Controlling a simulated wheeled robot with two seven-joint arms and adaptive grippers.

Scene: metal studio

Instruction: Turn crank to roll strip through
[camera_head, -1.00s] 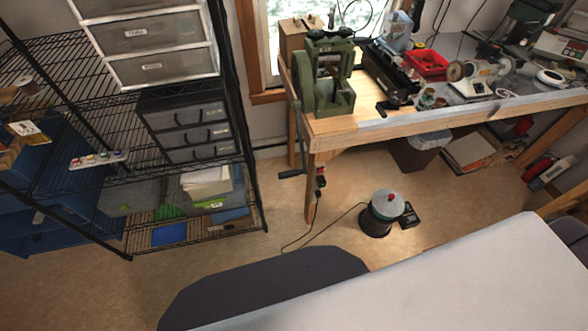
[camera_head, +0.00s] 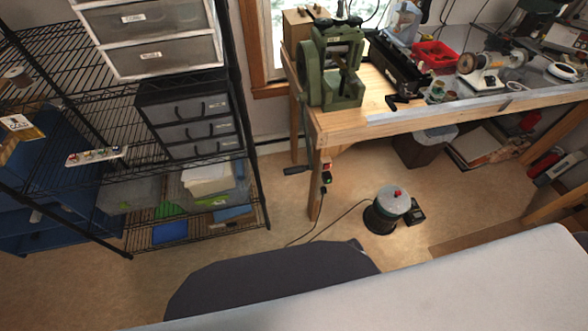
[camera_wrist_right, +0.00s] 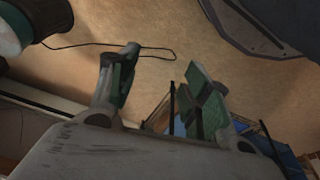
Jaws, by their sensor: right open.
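The green rolling mill (camera_head: 335,75) stands on the left end of the wooden workbench in the head view. Its crank hangs down at the mill's left side, past the bench edge, with a dark handle (camera_head: 296,170) at the low end. I cannot make out a strip in the rollers. My right gripper (camera_wrist_right: 165,88) shows in the right wrist view with its two fingers spread apart over the floor and nothing between them. It does not show in the head view, apart from the mill and crank. My left gripper is in neither view.
The wooden bench (camera_head: 420,120) carries a red bin (camera_head: 435,57) and several tools. A tumbler (camera_head: 388,210) with a cord stands on the floor below. A black wire shelf (camera_head: 250,130) with drawers stands at the left. Floor between shelf and bench is mostly clear.

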